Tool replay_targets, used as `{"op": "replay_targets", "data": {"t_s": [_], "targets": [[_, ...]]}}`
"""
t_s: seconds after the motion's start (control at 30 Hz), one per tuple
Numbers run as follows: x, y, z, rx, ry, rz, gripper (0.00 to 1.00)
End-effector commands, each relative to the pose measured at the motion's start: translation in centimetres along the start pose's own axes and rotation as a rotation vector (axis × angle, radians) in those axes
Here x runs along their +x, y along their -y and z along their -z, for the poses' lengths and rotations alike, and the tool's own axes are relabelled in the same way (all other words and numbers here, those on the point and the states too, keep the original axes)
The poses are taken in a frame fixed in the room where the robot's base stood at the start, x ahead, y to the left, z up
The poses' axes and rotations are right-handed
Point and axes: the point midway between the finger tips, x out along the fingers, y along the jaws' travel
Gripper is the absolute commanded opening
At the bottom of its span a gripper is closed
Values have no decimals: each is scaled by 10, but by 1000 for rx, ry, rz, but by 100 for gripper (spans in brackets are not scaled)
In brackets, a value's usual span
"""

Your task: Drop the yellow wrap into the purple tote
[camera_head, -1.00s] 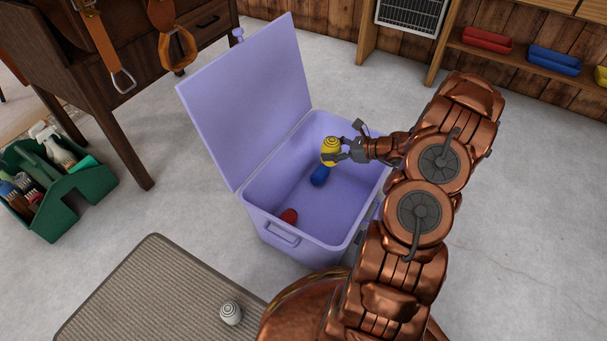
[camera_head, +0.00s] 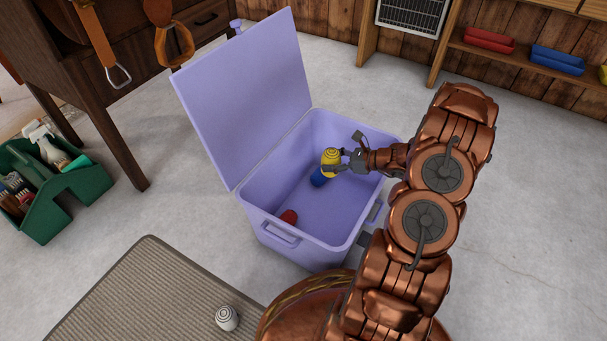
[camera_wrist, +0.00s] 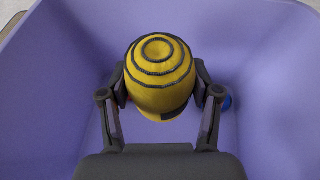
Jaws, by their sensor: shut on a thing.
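The purple tote (camera_head: 262,225) stands open on the floor, its lid (camera_head: 243,95) raised at the back left; its walls also fill the wrist view (camera_wrist: 60,70). My gripper (camera_head: 343,163) is shut on the yellow wrap (camera_head: 330,156), over the tote's opening. In the wrist view the yellow wrap (camera_wrist: 158,75), with dark spiral lines, sits between both fingers (camera_wrist: 160,100). A blue wrap (camera_head: 319,178) and a red wrap (camera_head: 289,216) lie inside the tote.
A white wrap (camera_head: 227,318) sits on a grey ribbed mat (camera_head: 130,290) in front. A green caddy (camera_head: 75,198) with bottles and brushes stands at left by a dark wooden desk (camera_head: 120,130). A shelf (camera_head: 500,55) with coloured trays is at the back right.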

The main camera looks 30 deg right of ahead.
Motion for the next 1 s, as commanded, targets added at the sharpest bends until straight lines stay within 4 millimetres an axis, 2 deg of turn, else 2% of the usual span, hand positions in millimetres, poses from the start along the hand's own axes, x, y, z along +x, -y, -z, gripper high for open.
{"op": "replay_targets", "data": {"t_s": [0.07,0.1,0.37,0.77,0.87,1.0], "targets": [[0,0,0,0,0,0,26],[0,0,0,0,0,0,65],[0,0,0,0,0,0,92],[-4,1,0,0,1,2,92],[-14,2,-1,-1,1,4,92],[-38,2,-1,0,1,5,92]]}}
